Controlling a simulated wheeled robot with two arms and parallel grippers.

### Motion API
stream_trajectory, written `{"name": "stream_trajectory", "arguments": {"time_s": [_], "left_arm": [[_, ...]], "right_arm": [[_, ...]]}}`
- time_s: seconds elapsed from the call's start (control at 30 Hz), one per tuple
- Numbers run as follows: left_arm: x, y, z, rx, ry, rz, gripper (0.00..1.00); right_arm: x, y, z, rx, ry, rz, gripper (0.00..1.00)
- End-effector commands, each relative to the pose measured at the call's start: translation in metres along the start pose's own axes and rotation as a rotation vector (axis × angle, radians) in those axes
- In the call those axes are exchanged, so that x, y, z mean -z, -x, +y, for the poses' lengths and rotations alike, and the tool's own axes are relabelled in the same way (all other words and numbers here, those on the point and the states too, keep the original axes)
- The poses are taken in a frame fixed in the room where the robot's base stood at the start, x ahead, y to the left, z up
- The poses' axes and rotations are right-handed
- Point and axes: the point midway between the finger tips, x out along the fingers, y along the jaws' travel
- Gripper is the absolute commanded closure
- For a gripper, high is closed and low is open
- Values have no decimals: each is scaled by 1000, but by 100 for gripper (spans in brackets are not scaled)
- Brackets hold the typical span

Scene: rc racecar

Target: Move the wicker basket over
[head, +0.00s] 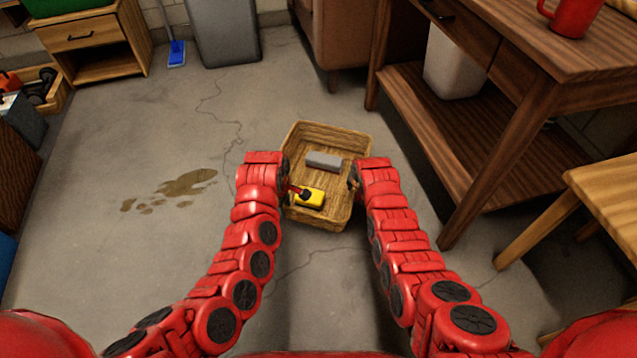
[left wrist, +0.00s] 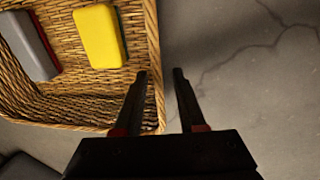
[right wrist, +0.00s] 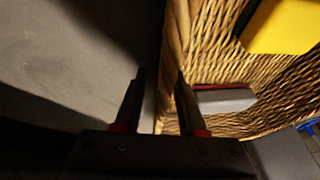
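The wicker basket (head: 331,131) sits on the concrete floor in front of me, slightly turned. A yellow block (head: 309,197) and a grey block (head: 323,161) lie in it. My left gripper (head: 289,190) is at the basket's left wall. In the left wrist view, its fingers (left wrist: 160,73) are apart, with the basket's rim (left wrist: 154,45) between them and a gap showing. My right gripper (head: 353,182) is at the right wall. In the right wrist view, its fingers (right wrist: 160,72) are apart, one over the basket wall (right wrist: 176,40) and one outside it.
A wooden workbench (head: 425,120) with a lower shelf stands at the right, and a stool (head: 600,190) is nearer me. A grey bin (head: 222,30), a blue dustpan (head: 176,52) and a wooden cabinet (head: 95,35) stand at the back. The floor left of the basket is clear apart from a brown stain (head: 185,185).

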Motion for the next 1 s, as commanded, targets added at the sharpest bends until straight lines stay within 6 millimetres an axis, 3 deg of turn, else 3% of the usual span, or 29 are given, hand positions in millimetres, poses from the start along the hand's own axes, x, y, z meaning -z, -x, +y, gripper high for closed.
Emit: {"name": "stream_trajectory", "arguments": {"time_s": [0.2,0.43,0.73,1.0], "left_arm": [[1,41,3,-8,1,4,60],[1,74,2,-4,0,3,60],[0,85,0,-1,-1,1,60],[0,84,0,-1,-1,1,60]], "right_arm": [[0,0,0,0,0,0,60],[0,0,0,0,0,0,60],[0,5,-1,1,1,2,60],[-1,29,0,2,-1,2,60]]}}
